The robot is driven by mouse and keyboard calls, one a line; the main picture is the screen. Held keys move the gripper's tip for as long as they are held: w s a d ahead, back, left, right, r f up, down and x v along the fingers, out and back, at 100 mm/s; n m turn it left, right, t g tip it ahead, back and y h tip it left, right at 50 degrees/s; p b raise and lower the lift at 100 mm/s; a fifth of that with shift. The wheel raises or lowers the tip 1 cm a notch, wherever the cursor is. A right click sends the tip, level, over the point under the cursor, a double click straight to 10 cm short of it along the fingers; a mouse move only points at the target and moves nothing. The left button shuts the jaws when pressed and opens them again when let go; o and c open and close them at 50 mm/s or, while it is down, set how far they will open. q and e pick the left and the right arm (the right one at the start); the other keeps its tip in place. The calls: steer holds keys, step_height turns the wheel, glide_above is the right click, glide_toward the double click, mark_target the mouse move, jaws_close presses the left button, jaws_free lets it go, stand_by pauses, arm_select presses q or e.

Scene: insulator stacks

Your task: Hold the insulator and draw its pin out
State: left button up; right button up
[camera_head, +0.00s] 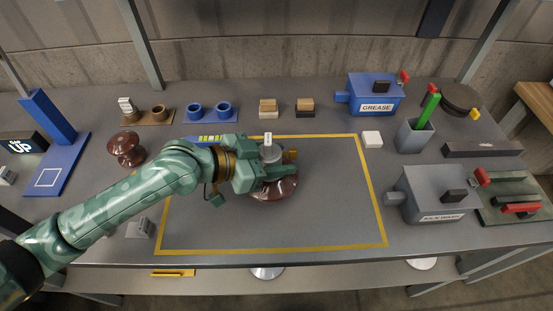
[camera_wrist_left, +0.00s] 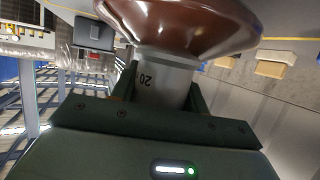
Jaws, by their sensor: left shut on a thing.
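A brown insulator (camera_head: 277,190) with a grey metal cap (camera_head: 270,153) is inside the yellow-outlined area of the bench. My left gripper (camera_head: 272,168) is shut on its cap. In the left wrist view, the cap (camera_wrist_left: 163,84), marked 20, sits between the fingers, with the glossy brown disc (camera_wrist_left: 185,25) beyond it. A small brass-coloured piece (camera_head: 291,155) shows beside the cap; I cannot tell whether it is the pin. The gripper and arm hide part of the insulator. My right gripper is not in view.
Another brown insulator (camera_head: 126,146) stands at the left. Blue cups (camera_head: 209,109) and small blocks line the back. A blue GREASE box (camera_head: 376,98), a grey cup with a green-handled tool (camera_head: 414,136) and a grey box (camera_head: 435,193) stand right. The outlined area's right part is clear.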

mark_target(277, 156)
arm_select(q)
steer(key=shift+w+f+b, duration=1.05)
steer(key=shift+w+b, duration=0.3)
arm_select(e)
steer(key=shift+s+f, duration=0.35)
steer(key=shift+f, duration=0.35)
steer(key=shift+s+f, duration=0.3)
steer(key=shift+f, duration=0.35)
arm_select(q)
steer(key=shift+f, duration=0.15)
steer(key=shift+f, duration=0.15)
